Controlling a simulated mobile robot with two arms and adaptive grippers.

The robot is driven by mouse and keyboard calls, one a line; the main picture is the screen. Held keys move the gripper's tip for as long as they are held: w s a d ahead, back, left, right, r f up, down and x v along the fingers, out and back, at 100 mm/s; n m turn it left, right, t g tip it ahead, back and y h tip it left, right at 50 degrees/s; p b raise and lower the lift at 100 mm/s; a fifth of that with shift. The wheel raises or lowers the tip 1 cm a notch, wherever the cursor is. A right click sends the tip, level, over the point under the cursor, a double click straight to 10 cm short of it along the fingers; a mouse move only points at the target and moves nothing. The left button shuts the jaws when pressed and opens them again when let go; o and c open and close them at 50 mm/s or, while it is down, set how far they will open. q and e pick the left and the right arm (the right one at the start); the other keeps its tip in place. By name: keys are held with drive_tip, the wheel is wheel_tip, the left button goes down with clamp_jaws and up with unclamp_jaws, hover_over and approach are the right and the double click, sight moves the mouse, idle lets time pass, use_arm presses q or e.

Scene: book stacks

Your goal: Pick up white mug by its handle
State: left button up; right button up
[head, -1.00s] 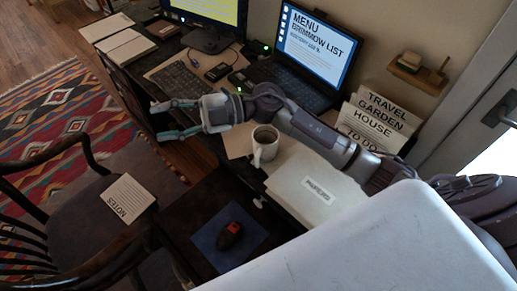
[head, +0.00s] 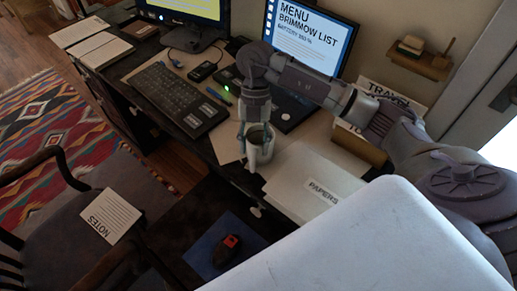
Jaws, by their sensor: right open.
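The white mug (head: 266,152) stands upright on the desk, left of a stack of papers, with something dark inside. My right gripper (head: 247,152) points down at the mug's left side, with its fingers beside or around the handle. It is open. The fingers and wrist hide the handle and part of the mug, so I cannot tell whether they touch. My left gripper is not in view.
A laptop (head: 308,40) stands behind the mug and a keyboard (head: 175,97) lies to its left. A paper stack (head: 312,180) is close on the right.

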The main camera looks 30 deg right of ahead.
sight(252, 166)
drive_tip(key=shift+w+p+x, duration=0.15)
drive_tip(key=shift+p+x, duration=0.1)
drive_tip(key=shift+x, duration=1.5)
drive_tip(key=shift+w+p+x, duration=0.1)
drive_tip(key=shift+p+x, duration=0.15)
drive_tip(key=shift+x, duration=1.5)
clamp_jaws()
